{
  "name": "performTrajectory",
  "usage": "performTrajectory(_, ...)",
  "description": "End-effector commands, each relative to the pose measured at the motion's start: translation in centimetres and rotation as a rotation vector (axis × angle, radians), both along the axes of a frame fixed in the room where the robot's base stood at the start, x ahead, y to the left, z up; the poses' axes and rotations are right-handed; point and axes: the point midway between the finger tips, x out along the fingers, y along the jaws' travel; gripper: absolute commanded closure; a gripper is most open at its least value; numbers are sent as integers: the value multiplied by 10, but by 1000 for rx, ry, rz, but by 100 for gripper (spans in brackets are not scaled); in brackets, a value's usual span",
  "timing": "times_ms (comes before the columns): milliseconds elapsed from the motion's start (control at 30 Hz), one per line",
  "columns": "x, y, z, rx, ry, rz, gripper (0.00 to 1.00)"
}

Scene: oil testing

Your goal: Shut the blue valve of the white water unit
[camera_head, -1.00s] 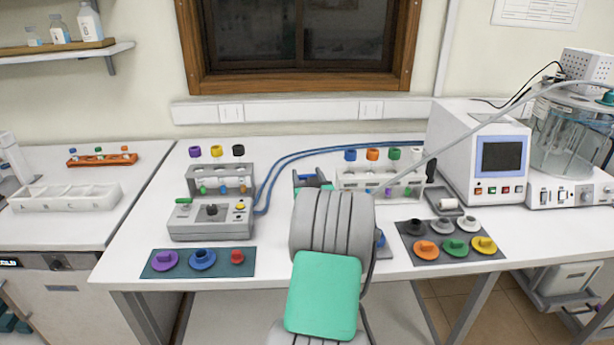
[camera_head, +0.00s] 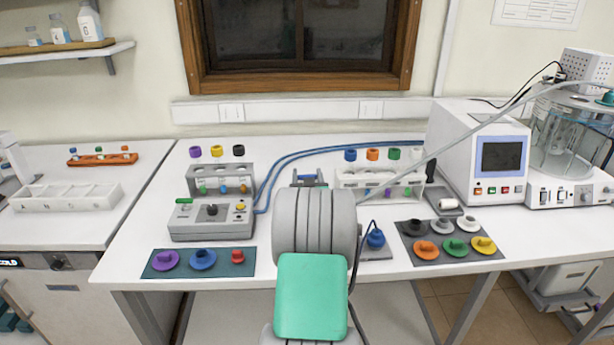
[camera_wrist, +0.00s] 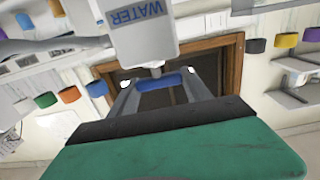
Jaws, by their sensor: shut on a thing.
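The white water unit (camera_wrist: 140,30), marked "WATER", is at the top of the wrist view, its letters upside down. Its blue valve (camera_wrist: 158,82) is a bar-shaped handle below a short white stem. My gripper (camera_wrist: 157,86) is shut on the blue valve, with one finger at each side of it. In the head view my arm covers the white unit and the valve, so I cannot see them clearly there.
A grey control box (camera_head: 212,220) stands left of my arm. A rack (camera_head: 382,185) with coloured caps is behind it on the right. A blue knob (camera_head: 375,238) on a grey base is close on the right. Trays of coloured caps (camera_head: 200,263) (camera_head: 450,242) lie near the front edge.

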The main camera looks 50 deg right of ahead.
Motion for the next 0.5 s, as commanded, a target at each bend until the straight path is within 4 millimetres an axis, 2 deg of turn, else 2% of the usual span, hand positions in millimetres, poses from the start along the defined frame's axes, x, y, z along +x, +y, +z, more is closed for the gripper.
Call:
performTrajectory(33,-1,0,-1,0,1,-2,84)
performTrajectory(67,-1,0,-1,0,1,-2,41)
performTrajectory(300,0,0,0,0,1,0,22)
performTrajectory(500,0,0,0,0,0,1,22)
